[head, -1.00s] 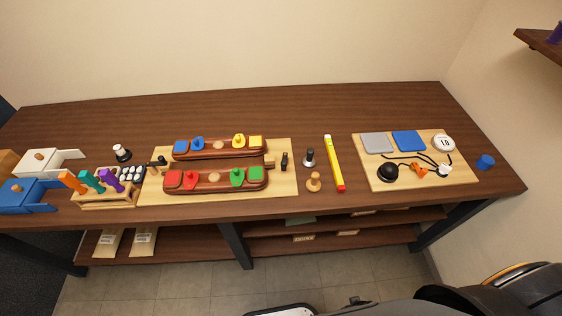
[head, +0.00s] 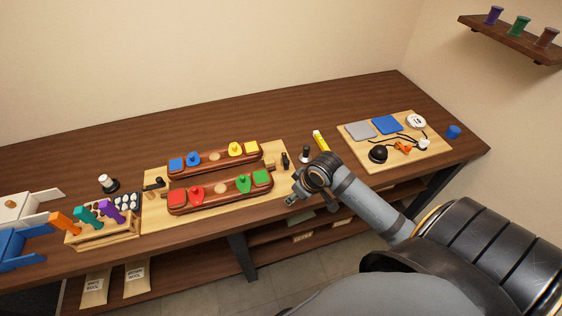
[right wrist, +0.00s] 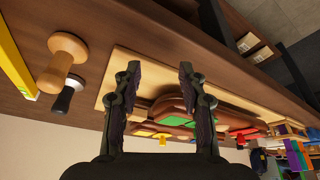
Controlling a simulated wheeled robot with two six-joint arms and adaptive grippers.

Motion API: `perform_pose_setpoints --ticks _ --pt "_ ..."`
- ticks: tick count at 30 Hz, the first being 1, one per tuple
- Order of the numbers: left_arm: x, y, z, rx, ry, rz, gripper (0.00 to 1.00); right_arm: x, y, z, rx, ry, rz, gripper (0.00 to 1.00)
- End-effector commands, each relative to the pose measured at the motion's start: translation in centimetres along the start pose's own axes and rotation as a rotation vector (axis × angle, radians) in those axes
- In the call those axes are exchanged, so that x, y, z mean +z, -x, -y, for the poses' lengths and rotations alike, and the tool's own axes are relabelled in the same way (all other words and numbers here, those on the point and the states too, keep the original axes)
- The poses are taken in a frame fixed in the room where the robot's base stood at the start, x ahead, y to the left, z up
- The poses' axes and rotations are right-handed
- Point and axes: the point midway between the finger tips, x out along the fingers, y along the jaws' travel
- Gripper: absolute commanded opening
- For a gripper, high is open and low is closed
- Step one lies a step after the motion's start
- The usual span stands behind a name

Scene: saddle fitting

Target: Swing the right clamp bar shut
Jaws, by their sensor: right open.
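The right clamp bar (head: 285,160) is a small black piece at the right end of the pale fitting board (head: 156,217), near a small wooden block. Whether it is swung open or shut is too small to tell. Two dark red wooden saddles with coloured blocks, the rear one (head: 214,157) and the front one (head: 220,190), lie on the board. My right gripper (head: 293,200) is over the board's front right edge, apart from the clamp bar. In the right wrist view its fingers (right wrist: 160,70) are spread and empty. I do not see the clamp bar clearly there. My left gripper is out of view.
A black-topped tool (head: 305,154) and a yellow bar (head: 320,141) stand right of the board. A wooden knob tool (right wrist: 62,58) shows in the wrist view. A tool rack (head: 103,236) is at left, a second board (head: 431,153) at right. The table's back is clear.

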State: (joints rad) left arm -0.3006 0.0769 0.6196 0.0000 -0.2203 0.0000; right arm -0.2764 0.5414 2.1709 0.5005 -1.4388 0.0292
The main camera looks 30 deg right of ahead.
Motion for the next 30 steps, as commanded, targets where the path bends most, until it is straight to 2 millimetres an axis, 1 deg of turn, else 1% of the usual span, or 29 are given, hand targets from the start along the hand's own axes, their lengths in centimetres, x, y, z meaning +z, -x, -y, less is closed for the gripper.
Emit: perform_pose_setpoints --ticks 1,3,5,6,9,12,13,17,20,25,30 --pt "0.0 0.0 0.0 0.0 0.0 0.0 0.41 -1.7 1.2 -1.6 0.001 0.029 -0.011 0.41" --pt "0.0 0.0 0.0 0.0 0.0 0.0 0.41 -3.8 3.0 -3.4 -0.016 0.057 -0.016 0.41" --pt "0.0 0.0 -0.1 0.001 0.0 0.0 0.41 -5.5 5.0 -4.9 -0.027 0.075 -0.019 0.41" --pt "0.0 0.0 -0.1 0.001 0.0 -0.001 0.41 -6.5 6.3 -5.8 -0.034 0.082 -0.019 0.41" --pt "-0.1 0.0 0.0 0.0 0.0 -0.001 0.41 -8.1 8.9 -7.4 -0.047 0.09 -0.02 0.41" --pt "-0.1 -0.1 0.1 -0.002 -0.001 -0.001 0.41 -8.8 10.3 -8.0 -0.057 0.09 -0.019 0.41" --pt "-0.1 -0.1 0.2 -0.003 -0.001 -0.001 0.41 -8.8 10.4 -8.0 -0.059 0.09 -0.019 0.41" --pt "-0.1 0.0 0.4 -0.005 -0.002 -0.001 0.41 -8.9 10.4 -7.9 -0.063 0.089 -0.018 0.41" --pt "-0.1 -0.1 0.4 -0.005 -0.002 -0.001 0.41 -8.9 9.8 -7.9 -0.065 0.087 -0.021 0.41" --pt "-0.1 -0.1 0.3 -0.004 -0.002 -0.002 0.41 -8.9 7.4 -7.5 -0.07 0.084 -0.02 0.41" --pt "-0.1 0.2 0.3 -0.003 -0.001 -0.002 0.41 -9.0 3.9 -7.3 -0.069 0.084 -0.02 0.41"
